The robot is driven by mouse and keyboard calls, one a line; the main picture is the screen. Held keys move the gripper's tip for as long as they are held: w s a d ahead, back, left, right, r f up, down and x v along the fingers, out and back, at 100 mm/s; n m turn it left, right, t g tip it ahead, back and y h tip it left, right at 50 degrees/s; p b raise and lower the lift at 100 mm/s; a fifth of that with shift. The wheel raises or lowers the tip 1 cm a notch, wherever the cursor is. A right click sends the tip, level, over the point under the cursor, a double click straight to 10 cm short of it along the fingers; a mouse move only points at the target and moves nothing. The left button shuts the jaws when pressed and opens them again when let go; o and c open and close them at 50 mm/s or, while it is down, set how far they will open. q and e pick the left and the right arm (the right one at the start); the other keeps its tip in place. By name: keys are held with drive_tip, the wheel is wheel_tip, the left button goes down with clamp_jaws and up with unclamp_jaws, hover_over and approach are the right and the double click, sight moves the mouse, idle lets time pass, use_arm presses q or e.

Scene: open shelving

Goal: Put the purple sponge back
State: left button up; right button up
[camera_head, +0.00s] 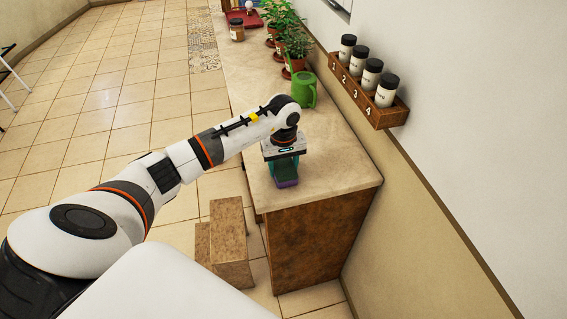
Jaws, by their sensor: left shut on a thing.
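My left arm reaches in from the left, and my left gripper (285,166) points down over the near end of the stone-topped counter (325,172). It is shut on the purple sponge (287,183), whose purple lower edge shows below the fingers. A dark green face shows between the fingers and seems to be part of the sponge. The sponge is at or just above the counter top; I cannot tell whether it touches. The gripper body hides its upper part. My right gripper is not in view.
A green watering can (304,90) stands just beyond the gripper, with potted plants (293,45) and a brown-filled jar (237,30) farther back. A wall rack (372,95) holds several black-capped jars. Wooden steps (229,240) stand left of the counter. The counter's near right is clear.

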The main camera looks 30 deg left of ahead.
sight(284, 165)
use_arm(q)
drive_tip(key=shift+f, duration=0.1)
drive_tip(key=o, duration=0.9)
drive_tip(key=shift+o, duration=0.2)
drive_tip(key=shift+r, duration=0.3)
wheel_tip(284, 165, up, 12)
drive_tip(key=b, duration=0.3)
drive_tip(key=shift+f, duration=0.15)
